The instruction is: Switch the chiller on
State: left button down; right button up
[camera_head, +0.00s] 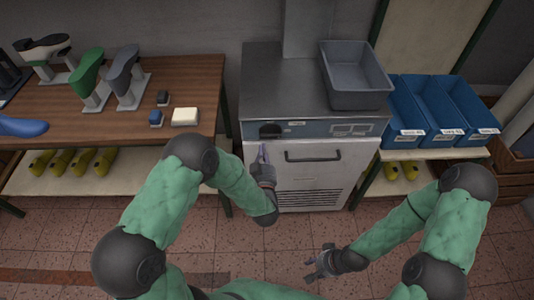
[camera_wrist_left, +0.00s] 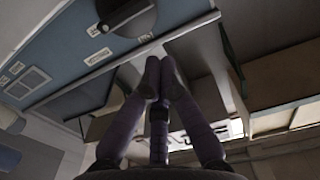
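The chiller (camera_head: 310,178) is a white-fronted cabinet with a steel top, standing in the middle of the head view. Its blue control panel (camera_head: 312,130) runs along the upper front; the panel fills the upper left of the left wrist view (camera_wrist_left: 62,48). A dark round knob (camera_head: 270,130) sits at the panel's left end, and it shows large in the left wrist view (camera_wrist_left: 128,14). My left gripper (camera_head: 263,150) is just below the knob, apart from it, with its fingertips together (camera_wrist_left: 158,76) and nothing between them. My right gripper (camera_head: 320,264) is open and empty over the floor.
A grey bin (camera_head: 355,75) stands on the chiller. Blue bins (camera_head: 433,110) stand on a shelf to the right. A wooden table (camera_head: 190,80) on the left holds shoe lasts (camera_head: 88,75), a white block (camera_head: 185,116) and small dark blocks. The tiled floor in front is clear.

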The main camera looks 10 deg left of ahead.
aim_at(263, 137)
pick_arm(q)
jog(key=shift+b+x, duration=1.4)
jog(key=shift+x, duration=3.4)
jog(key=shift+f, duration=0.1)
jog(key=shift+f, duration=0.1)
jog(key=shift+f+b, duration=0.65)
jog(key=shift+b, duration=0.05)
jog(key=shift+f, duration=0.1)
jog(key=shift+s+f+b, duration=0.1)
jog(key=shift+f+b, duration=0.35)
jog(key=shift+b, duration=0.1)
jog(key=shift+f, duration=0.2)
